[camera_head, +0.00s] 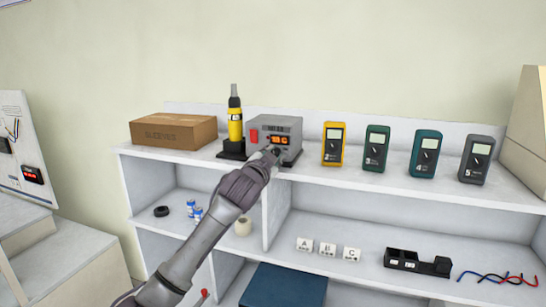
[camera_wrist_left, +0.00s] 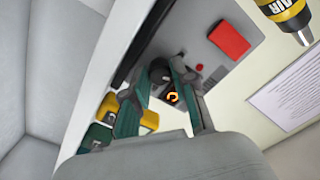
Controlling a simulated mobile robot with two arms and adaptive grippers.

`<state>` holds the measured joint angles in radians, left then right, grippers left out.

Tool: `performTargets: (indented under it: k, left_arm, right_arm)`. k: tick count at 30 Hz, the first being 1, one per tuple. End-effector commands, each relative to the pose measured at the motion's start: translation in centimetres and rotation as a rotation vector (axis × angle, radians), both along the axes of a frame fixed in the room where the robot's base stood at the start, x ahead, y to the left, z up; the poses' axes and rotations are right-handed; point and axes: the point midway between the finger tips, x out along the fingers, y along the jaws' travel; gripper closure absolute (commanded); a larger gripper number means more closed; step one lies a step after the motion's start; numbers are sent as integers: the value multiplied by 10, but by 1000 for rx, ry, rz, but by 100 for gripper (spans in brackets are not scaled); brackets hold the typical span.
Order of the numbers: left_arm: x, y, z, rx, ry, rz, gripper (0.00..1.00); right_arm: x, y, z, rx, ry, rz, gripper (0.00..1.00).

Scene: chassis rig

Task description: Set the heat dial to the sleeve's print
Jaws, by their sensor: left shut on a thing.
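The grey heat station (camera_head: 287,127) stands on the top shelf, with a red switch and a lit orange display (camera_head: 279,139); its digits are too small to read surely. My left gripper (camera_head: 275,151) reaches its lower front and hides the dial in the head view. In the left wrist view the dark round dial (camera_wrist_left: 159,70) sits between the fingertips of my left gripper (camera_wrist_left: 160,82), which is shut on it. A brown box marked SLEEVES (camera_head: 175,133) stands left of the station; no sleeve print is readable. My right gripper is not in view.
A yellow hot-air tool (camera_head: 235,124) stands upright close left of the station. Several multimeters, the nearest a yellow one (camera_head: 333,145), stand to its right. Lower shelves hold small white lettered blocks (camera_head: 327,249), a black holder (camera_head: 416,262) and wires (camera_head: 497,277).

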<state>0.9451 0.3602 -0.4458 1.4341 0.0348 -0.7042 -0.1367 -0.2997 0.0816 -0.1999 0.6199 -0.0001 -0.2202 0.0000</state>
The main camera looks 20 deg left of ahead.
Motion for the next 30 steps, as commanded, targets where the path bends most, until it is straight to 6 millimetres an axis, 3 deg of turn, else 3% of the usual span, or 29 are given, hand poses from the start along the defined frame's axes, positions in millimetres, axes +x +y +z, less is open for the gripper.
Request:
performTargets:
  k: [16, 17, 21, 30]
  left_arm:
    - [0, 0, 0, 31, -1, -1, 100]
    - [0, 0, 0, 30, -1, -1, 72]
    - [0, 0, 0, 30, -1, -1, 49]
    - [0, 0, -1, 30, 1, -1, 49]
  right_arm:
    - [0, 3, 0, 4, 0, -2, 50]
    - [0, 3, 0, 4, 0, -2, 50]
    - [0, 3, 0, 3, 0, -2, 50]
    - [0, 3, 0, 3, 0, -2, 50]
